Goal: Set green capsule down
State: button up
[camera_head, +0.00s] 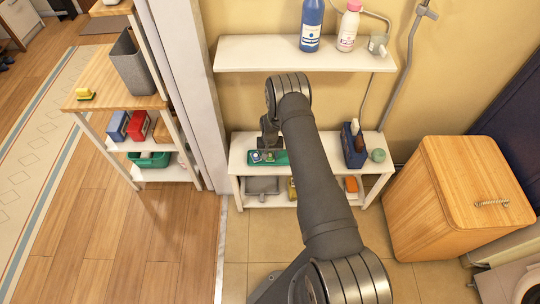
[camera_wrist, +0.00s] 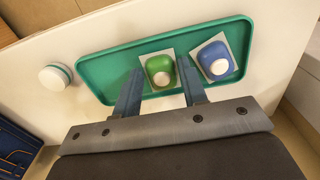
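The green capsule (camera_wrist: 160,71), with a white round end, rests on a white square patch in the teal tray (camera_wrist: 110,67). The blue capsule (camera_wrist: 215,59) lies on its own white patch beside it. My gripper (camera_wrist: 158,75) has its two fingers apart, one on each side of the green capsule, with a narrow gap visible on both sides. In the head view, my gripper (camera_head: 268,143) reaches down over the left end of the tray, and my arm covers part of the shelf. The capsules are too small to tell clearly there.
The tray lies on a low white shelf (camera_head: 238,160). A dark blue caddy (camera_head: 355,155) and a round pale green item (camera_head: 378,155) stand to its right. An upper shelf (camera_head: 240,55) holds bottles. A wooden hamper (camera_head: 425,195) stands at right.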

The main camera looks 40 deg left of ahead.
aim_at(270, 156)
notch_tip(270, 156, up, 12)
jog(key=shift+f, duration=0.2)
dwell(0.4)
notch_tip(270, 156, down, 12)
jog(key=shift+f, duration=0.1)
dwell(0.6)
dwell(0.3)
